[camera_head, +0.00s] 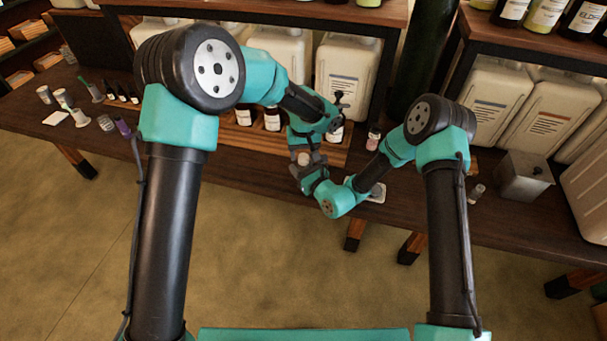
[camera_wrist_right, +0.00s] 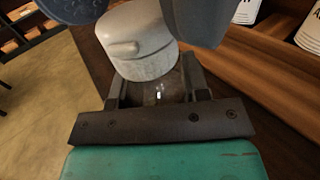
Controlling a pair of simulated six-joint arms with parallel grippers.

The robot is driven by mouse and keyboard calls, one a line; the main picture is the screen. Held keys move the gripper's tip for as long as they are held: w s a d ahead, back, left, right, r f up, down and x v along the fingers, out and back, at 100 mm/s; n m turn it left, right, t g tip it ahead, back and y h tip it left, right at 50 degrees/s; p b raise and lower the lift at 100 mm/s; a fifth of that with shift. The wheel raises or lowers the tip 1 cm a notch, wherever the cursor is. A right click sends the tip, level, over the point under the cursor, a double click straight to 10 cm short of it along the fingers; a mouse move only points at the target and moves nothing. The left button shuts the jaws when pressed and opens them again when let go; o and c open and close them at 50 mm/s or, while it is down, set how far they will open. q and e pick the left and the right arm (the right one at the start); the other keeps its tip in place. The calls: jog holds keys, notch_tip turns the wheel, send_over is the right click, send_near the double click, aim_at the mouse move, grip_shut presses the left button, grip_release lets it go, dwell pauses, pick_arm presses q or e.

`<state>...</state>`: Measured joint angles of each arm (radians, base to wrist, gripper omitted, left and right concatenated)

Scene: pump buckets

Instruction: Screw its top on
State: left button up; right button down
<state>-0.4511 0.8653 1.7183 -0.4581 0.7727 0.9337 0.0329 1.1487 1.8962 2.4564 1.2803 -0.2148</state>
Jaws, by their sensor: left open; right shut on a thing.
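In the right wrist view, my right gripper (camera_wrist_right: 160,88) is shut on a clear glass jar (camera_wrist_right: 158,93), of which only a low part shows. A pale grey round top (camera_wrist_right: 138,42) with a raised ridge is over the jar; I cannot tell whether it is threaded on or merely resting. My left gripper (camera_wrist_right: 135,18) is open, its dark fingers on either side of the top. In the head view, the two grippers meet in front of the table's edge, and the top (camera_head: 303,158) is small and partly hidden between them.
The long dark wooden table (camera_head: 235,165) has small bottles (camera_head: 272,119) on a wooden tray behind my grippers. White canisters (camera_head: 345,75) stand under the shelf. A metal tin (camera_head: 523,177) is at the right; cups and small bottles (camera_head: 66,98) are at the left.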

pick_arm(q)
jog(key=shift+f, duration=1)
jog(key=c, duration=0.9)
jog(key=o, duration=0.9)
jog(key=shift+o, duration=0.2)
jog(key=shift+r, duration=0.1)
jog(key=shift+r, duration=2.2)
jog(key=shift+o, duration=0.3)
